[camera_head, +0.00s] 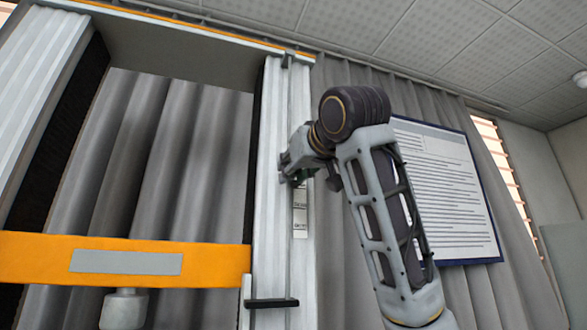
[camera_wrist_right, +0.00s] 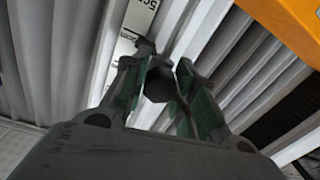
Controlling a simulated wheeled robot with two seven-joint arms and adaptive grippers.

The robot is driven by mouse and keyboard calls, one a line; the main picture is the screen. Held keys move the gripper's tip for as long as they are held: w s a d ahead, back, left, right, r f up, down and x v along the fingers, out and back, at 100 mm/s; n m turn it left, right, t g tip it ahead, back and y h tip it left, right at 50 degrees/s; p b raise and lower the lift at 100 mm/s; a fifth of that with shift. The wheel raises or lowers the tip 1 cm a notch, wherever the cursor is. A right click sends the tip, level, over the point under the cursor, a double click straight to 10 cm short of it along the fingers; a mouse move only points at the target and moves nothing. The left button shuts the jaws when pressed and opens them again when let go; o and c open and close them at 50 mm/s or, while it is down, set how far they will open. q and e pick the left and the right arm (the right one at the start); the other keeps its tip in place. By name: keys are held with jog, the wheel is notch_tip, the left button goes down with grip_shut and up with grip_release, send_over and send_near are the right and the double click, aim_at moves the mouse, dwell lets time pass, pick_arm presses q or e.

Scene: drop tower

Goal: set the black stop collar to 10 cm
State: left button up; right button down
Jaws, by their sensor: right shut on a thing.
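My right gripper (camera_head: 292,172) reaches the pale upright rail (camera_head: 272,215) from the right in the head view. In the right wrist view its green-padded fingers (camera_wrist_right: 163,75) are closed around a dark, angular block (camera_wrist_right: 159,84), which appears to be the black stop collar. The fingers and wrist hide most of it. A white scale strip (camera_head: 300,215) runs along the rail just below the gripper. In the wrist view the scale strip (camera_wrist_right: 130,30) shows partly cut-off cm marks, so I cannot read the collar's setting. My left gripper is out of view.
An orange crossbeam (camera_head: 30,262) with a grey plate spans the tower left of the rail. A black bar (camera_head: 272,302) crosses the rail lower down. A printed sheet (camera_head: 445,190) hangs behind my right arm, in front of grey curtains.

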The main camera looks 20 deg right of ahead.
jog(key=shift+f, duration=0.1)
jog(key=c, duration=1.1)
grip_release()
jog(key=shift+s, duration=0.1)
jog(key=s+d, duration=0.1)
jog(key=s, duration=1.1)
jog(key=shift+w, duration=0.1)
